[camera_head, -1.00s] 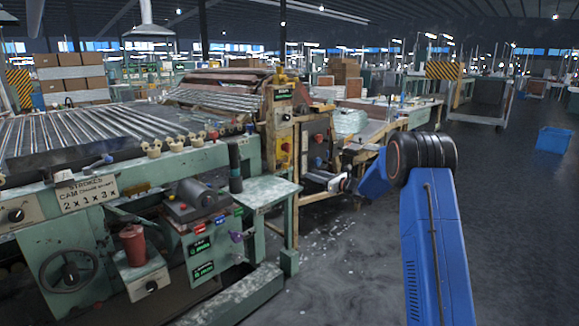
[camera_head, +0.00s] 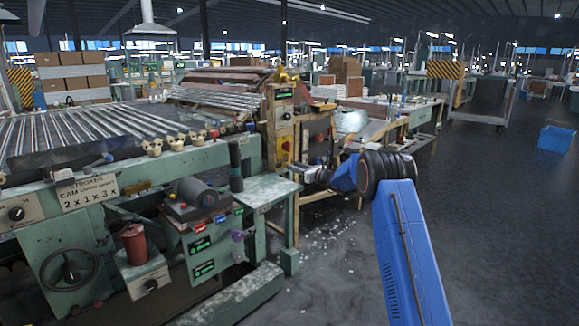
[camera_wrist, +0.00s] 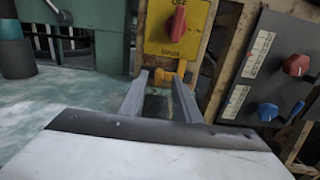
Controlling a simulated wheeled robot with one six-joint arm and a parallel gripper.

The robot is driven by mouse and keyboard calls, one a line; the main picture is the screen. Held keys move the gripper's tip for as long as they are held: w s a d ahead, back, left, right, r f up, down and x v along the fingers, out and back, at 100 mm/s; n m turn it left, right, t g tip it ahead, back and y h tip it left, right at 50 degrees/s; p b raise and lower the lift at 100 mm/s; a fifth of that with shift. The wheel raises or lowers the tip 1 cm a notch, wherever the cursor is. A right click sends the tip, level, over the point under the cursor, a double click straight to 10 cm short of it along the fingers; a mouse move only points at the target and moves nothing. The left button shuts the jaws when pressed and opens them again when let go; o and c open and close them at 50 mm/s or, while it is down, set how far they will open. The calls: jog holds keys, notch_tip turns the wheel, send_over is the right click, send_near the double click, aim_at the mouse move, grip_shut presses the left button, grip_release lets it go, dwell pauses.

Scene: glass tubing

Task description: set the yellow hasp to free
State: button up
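The yellow hasp looks like the small orange-yellow piece (camera_wrist: 165,75) low under the yellow switch plate in the wrist view.
A grey control box (camera_wrist: 275,65) with a red knob (camera_wrist: 296,65) and a blue knob (camera_wrist: 267,112) stands close on the right. A green bench top (camera_head: 262,190) lies to the left and below. Open floor (camera_head: 490,220) lies to the right.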

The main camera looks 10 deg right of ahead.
jog(key=shift+x, duration=2.05)
